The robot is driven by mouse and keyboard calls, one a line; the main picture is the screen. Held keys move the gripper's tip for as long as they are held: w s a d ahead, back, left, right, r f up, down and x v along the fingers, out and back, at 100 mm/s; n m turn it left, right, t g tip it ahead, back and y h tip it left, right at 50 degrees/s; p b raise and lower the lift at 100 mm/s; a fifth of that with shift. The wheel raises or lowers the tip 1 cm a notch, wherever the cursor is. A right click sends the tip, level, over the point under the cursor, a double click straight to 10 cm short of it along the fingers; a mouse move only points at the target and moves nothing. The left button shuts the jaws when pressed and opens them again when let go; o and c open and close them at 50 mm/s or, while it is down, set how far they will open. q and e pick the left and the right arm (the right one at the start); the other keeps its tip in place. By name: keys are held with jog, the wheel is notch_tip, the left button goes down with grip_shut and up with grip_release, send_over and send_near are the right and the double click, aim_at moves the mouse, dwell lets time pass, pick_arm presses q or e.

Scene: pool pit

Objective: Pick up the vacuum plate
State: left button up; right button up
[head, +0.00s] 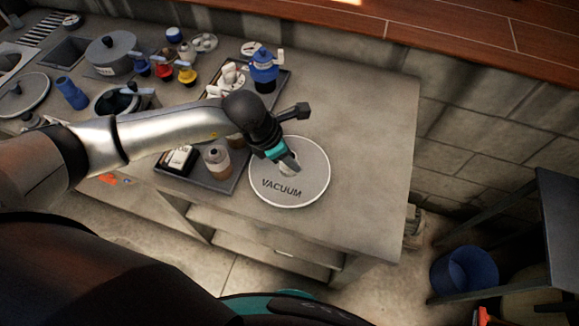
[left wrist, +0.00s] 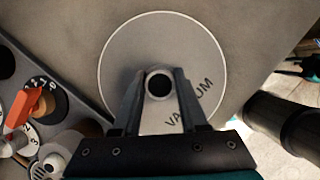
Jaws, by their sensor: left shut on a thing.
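The vacuum plate (head: 303,186) is a round, pale grey disc with a light rim and the word VACUUM, lying on the grey counter near its right end. My left gripper (head: 291,165) reaches down over the plate's middle. In the left wrist view the plate (left wrist: 137,55) lies below the fingers, and a small round knob with a dark hole (left wrist: 159,84) stands at its centre. The left fingers (left wrist: 160,92) are closed around this knob, one on each side. I cannot tell whether the plate is lifted off the counter. My right gripper is not in view.
A dark tray (head: 228,183) with a jar (head: 217,161) and a black-and-white box sits left of the plate. Another tray behind holds a blue grinder-like item (head: 264,72). The counter (head: 372,140) right of the plate is clear. A blue bin (head: 463,269) stands on the floor at right.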

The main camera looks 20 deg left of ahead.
pick_arm(q)
grip_shut()
dwell(0.8)
jog(key=shift+r, duration=0.1)
notch_tip(320, 180, up, 20)
dwell(0.4)
